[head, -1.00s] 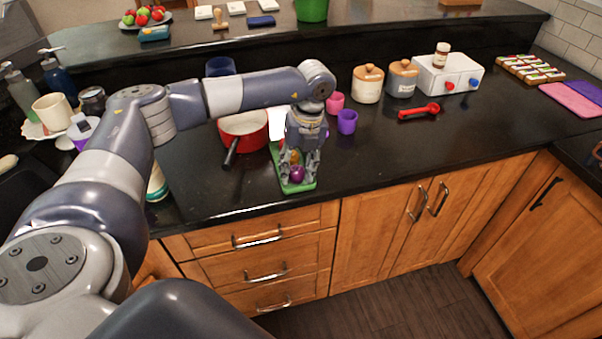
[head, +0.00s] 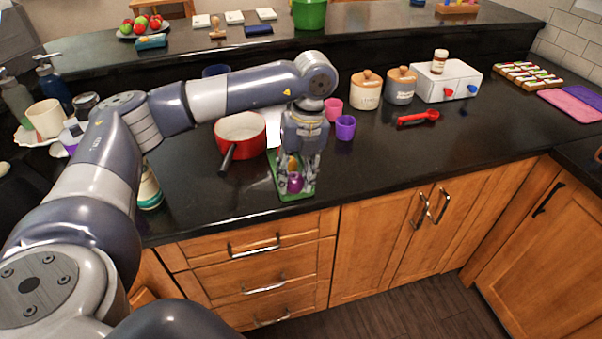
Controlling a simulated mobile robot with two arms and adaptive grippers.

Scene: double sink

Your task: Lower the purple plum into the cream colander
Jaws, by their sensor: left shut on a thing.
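The purple plum (head: 295,183) is at the front end of a green board (head: 284,194) on the counter. My left gripper (head: 296,177) points down over the board and is shut on the plum. The fingers partly hide the plum, and I cannot tell whether it touches the board. A small orange-brown thing shows between the fingers, just behind the plum. I do not see a cream colander in this view. My right gripper is not in view.
A red pan (head: 240,129) with a dark handle stands just left of the board. A purple cup (head: 345,128) and a pink cup (head: 333,108) stand to the right. A red scoop (head: 418,118) lies farther right. The counter's front right is clear.

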